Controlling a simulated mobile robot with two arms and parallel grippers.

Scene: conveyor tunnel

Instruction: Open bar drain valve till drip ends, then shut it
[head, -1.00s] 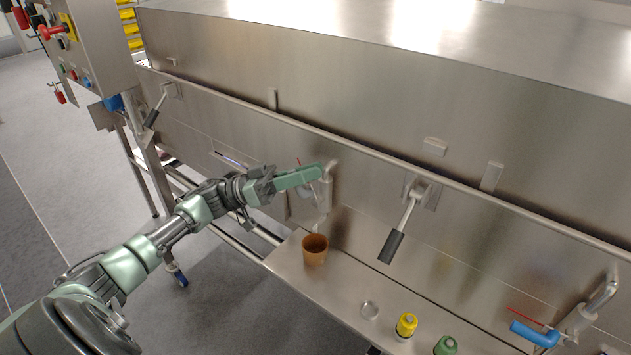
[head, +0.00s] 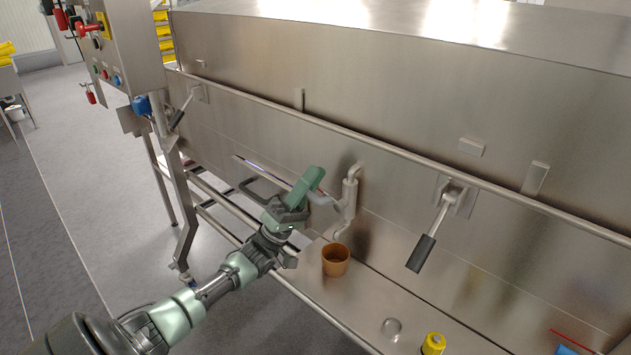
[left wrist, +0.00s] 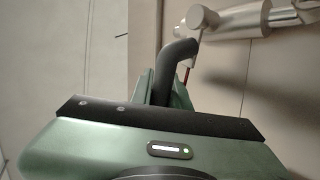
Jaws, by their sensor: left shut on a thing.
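The drain valve (head: 350,198) is a steel pipe fitting on the tunnel's side wall, and part of it also shows in the left wrist view (left wrist: 204,18). A brown cup (head: 335,262) stands on the steel ledge below the valve's outlet. I cannot make out any drip. My right gripper is not in view.
A black-handled lever (head: 421,254) hangs on the wall to the right. A long rail (head: 400,157) runs along the wall. A control box (head: 117,45) stands at upper left.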

